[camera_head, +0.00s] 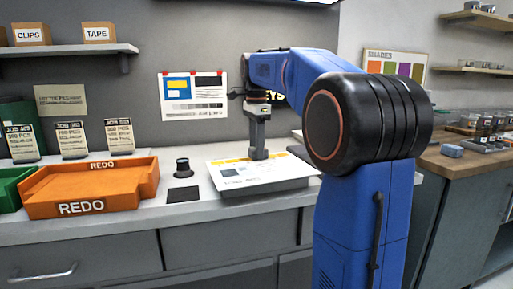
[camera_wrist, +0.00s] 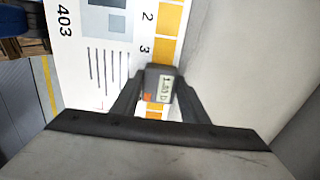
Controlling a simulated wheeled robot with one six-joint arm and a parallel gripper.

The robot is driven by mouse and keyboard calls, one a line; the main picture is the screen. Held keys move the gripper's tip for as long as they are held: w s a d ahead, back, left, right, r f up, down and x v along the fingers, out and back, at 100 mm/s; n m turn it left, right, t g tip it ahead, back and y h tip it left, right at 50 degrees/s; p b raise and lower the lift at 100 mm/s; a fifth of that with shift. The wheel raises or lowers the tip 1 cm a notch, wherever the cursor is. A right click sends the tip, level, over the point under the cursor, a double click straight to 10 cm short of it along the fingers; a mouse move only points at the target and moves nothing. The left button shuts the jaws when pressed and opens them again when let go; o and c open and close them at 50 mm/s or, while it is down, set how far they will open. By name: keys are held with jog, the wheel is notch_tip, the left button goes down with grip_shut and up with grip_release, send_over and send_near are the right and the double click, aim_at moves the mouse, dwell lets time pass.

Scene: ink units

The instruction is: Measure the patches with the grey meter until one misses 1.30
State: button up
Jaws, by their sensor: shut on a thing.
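My gripper (camera_head: 258,108) points down, shut on the grey meter (camera_head: 258,135). The meter's foot is on or just above the printed sheet (camera_head: 235,178); contact is unclear. In the wrist view, the meter (camera_wrist: 158,72) sits between my fingertips (camera_wrist: 155,95) over the column of yellow patches (camera_wrist: 168,18), just past the number 3. It hides the patch under it. Its small display (camera_wrist: 165,88) seems to read 1.3-something D; the last digit is not sure. The sheet (camera_wrist: 75,70) also shows the numbers 2 and 403, grey squares and dark lines.
An orange REDO tray (camera_head: 95,205) stands left on the counter, with a green tray (camera_head: 12,185) beside it. A small dark cylinder (camera_head: 183,168) and a black pad (camera_head: 184,194) lie between REDO and the sheet. Job bag cards (camera_head: 70,140) stand behind.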

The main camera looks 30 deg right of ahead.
jog(key=shift+r, duration=1.5)
dwell(0.3)
